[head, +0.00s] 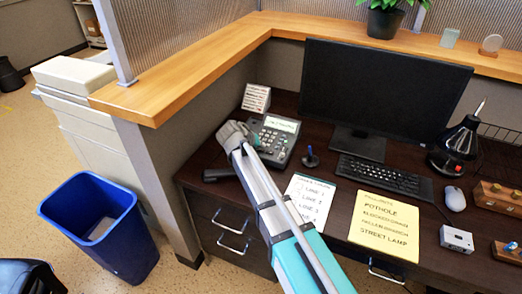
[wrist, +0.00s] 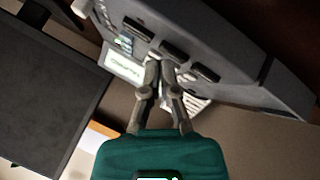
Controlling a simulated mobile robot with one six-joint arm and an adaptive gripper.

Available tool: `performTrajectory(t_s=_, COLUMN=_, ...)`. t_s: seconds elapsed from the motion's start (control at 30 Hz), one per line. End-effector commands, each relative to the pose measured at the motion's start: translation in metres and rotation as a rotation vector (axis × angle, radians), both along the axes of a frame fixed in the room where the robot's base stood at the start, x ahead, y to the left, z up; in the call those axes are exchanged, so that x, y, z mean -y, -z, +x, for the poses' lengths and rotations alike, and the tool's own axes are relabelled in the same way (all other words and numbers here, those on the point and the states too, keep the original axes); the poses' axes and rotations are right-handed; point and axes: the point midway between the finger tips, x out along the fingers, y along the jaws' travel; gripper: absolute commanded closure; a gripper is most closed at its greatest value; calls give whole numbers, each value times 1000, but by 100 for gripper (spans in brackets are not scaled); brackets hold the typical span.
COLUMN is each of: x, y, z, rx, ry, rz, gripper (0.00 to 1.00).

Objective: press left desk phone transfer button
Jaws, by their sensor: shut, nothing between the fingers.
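A grey desk phone (head: 281,134) with a lit green screen stands on the desk, left of the monitor. My arm reaches up from the bottom, and its grey wrist covers the phone's left side. In the wrist view, the phone body (wrist: 245,72) is tilted across the top, with its lit screen (wrist: 122,67), several dark keys and pale keys. My gripper (wrist: 161,64) is shut and empty, its fingertips in front of the key area. I cannot tell if they touch the phone. No transfer label is readable, and the fingers hide some keys.
A small sign (head: 256,98) stands behind the phone. A dark monitor (head: 384,88) and keyboard (head: 385,177) are to its right. A white sheet (head: 310,199) and a yellow sheet (head: 384,223) lie in front. A partition with a wooden ledge (head: 190,77) borders the left.

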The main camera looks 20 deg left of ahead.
Motion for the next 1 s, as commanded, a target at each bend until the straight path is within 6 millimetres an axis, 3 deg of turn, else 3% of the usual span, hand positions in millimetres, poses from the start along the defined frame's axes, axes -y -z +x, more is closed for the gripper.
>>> performTrajectory(t_s=1.0, x=1, y=7, z=0, rx=0, ry=2, rz=0, gripper=100)
